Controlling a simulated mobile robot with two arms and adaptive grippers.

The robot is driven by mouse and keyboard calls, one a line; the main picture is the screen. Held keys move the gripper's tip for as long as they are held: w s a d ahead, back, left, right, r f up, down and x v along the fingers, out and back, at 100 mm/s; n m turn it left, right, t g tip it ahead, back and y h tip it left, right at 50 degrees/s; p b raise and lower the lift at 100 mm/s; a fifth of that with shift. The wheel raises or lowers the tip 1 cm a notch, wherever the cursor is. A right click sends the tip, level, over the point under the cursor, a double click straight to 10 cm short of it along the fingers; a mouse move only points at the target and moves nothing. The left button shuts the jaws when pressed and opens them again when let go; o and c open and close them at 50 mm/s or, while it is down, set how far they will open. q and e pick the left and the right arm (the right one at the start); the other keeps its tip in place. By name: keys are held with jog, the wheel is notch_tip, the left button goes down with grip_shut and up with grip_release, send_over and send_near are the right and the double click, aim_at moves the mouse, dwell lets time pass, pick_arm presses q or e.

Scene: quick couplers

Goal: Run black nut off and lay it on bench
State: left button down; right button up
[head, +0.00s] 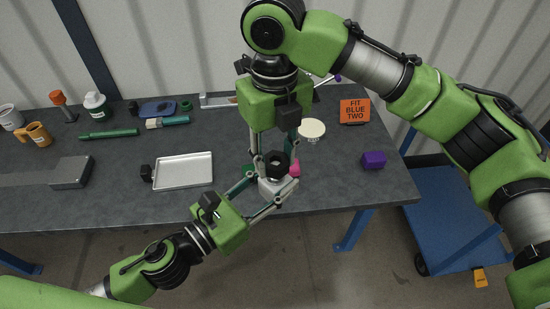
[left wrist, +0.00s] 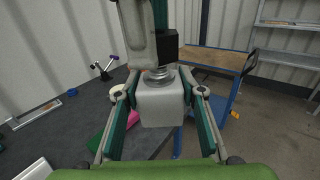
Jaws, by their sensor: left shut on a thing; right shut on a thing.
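A pale grey block (left wrist: 161,103) with a silver collar (left wrist: 158,75) on top is clamped between the fingers of my left gripper (head: 273,192), near the bench's front edge. The black nut (head: 277,160) is above the block, its round opening facing up. My right gripper (head: 277,152) reaches down from above and is shut on the nut. In the left wrist view a dark piece (left wrist: 167,45) and a pale finger show directly over the collar. Whether the nut's thread still engages the collar cannot be seen.
The dark bench (head: 225,140) has free room left of the grippers. A silver tray (head: 183,170) lies left of them. A pink piece (head: 295,168) is close by. A cream disc (head: 312,128), purple block (head: 374,159) and orange sign (head: 355,110) reading "FIT BLUE TWO" stand to the right.

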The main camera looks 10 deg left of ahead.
jog(key=shift+r, duration=0.35)
